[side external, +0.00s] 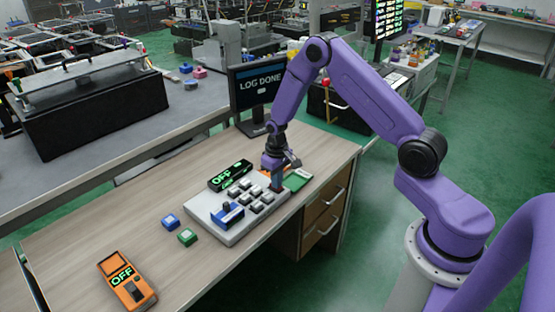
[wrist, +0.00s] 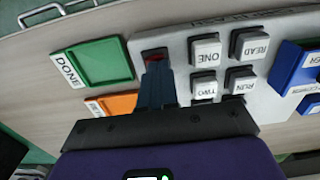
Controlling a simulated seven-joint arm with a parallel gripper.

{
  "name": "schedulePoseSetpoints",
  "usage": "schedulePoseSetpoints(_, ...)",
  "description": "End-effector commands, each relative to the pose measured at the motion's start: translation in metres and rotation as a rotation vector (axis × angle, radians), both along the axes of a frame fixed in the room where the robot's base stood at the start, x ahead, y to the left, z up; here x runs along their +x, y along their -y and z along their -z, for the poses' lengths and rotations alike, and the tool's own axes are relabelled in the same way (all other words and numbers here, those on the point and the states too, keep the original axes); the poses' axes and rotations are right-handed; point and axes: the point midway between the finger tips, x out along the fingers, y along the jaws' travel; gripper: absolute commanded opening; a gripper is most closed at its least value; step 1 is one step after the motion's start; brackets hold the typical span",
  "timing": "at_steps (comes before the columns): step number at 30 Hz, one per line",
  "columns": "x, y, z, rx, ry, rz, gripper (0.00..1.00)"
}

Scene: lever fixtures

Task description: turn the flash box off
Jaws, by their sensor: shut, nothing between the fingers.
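A grey keyed box (side external: 240,213) sits on the wooden bench, with white-capped keys. Its keys read ONE, READ, TWO and RUN in the wrist view (wrist: 222,62); its edge lettering is not clearly legible. A black display (side external: 230,176) at its back edge reads OFF in green. My gripper (side external: 277,182) is shut and empty, pointing down at the box's far right corner. In the wrist view its fingers (wrist: 155,72) reach a dark recess with a small red part (wrist: 154,57), probably a switch; the fingers partly hide it, and contact is unclear.
A green tray (wrist: 104,62) labelled DONE and an orange one (wrist: 112,104) lie beside the box. A blue part (side external: 227,214) stands on its near end. Blue (side external: 171,221) and green (side external: 187,237) blocks and an orange device (side external: 127,281) reading OFF lie left. The monitor (side external: 257,84) reads LOG DONE.

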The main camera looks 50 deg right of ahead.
Motion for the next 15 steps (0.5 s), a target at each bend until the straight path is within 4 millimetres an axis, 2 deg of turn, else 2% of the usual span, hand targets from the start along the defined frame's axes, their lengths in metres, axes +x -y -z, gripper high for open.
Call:
schedulePoseSetpoints(1, 0.007, -0.001, -0.009, 0.0, 0.024, -0.002, 0.0)
schedulePoseSetpoints(7, -0.001, -0.001, -0.044, 0.0, 0.0, -0.001, 0.0)
schedulePoseSetpoints(15, -0.002, 0.0, -0.097, 0.0, 0.0, -0.002, 0.0)
